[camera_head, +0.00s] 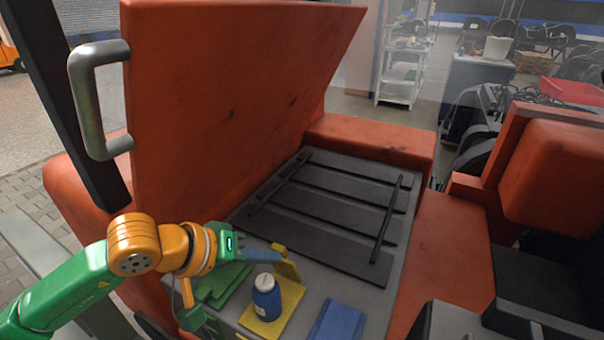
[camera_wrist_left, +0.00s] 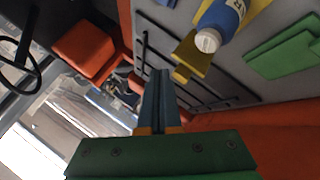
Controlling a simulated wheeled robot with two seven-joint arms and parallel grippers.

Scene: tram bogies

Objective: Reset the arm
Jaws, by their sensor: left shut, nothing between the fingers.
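My left arm comes in from the left in the head view. Its gripper (camera_head: 278,256) is shut and empty, its blue fingers pointing right above the grey work surface (camera_head: 312,285). In the left wrist view the two fingers of the gripper (camera_wrist_left: 160,75) lie together with nothing between them. A yellow piece (camera_head: 287,264) is close to the fingertips in the head view; I cannot tell whether they touch. A blue bottle with a white cap (camera_head: 266,300) stands upright on a yellow pad, near the gripper. My right gripper is not in view.
Green pieces (camera_head: 222,284) lie below the gripper, and a blue piece (camera_head: 338,322) lies right of the bottle. Black slats (camera_head: 340,205) cover the surface behind. A tall orange panel with a grey handle (camera_head: 88,100) rises behind my left arm. Orange walls bound the right side.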

